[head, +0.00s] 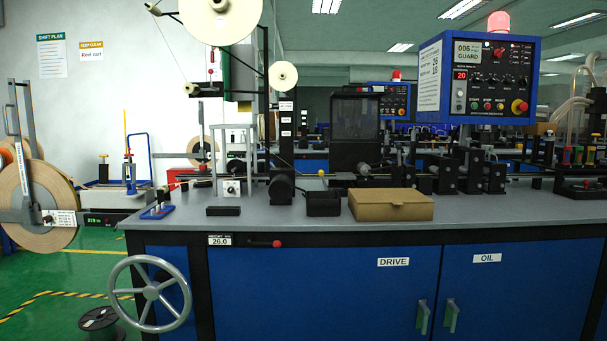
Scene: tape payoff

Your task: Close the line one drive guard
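A blue cabinet door labelled DRIVE (320,290) fills the front of the machine bench below the worktop. Its green handle (422,317) is near its right edge. The door looks about flush with the front, but I cannot tell whether it is fully shut. A dark see-through box-shaped cover (357,118) stands on the bench top; I cannot tell whether it is the drive guard. The control panel (490,77) reads "006 GUARD" on its display. My gripper is not in view.
A blue door labelled OIL (530,290) is to the right. A grey handwheel (149,293) sticks out at the bench's left end. A cardboard box (391,205) and a black tray (323,203) sit near the worktop's front edge. A black spool (100,323) is on the green floor.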

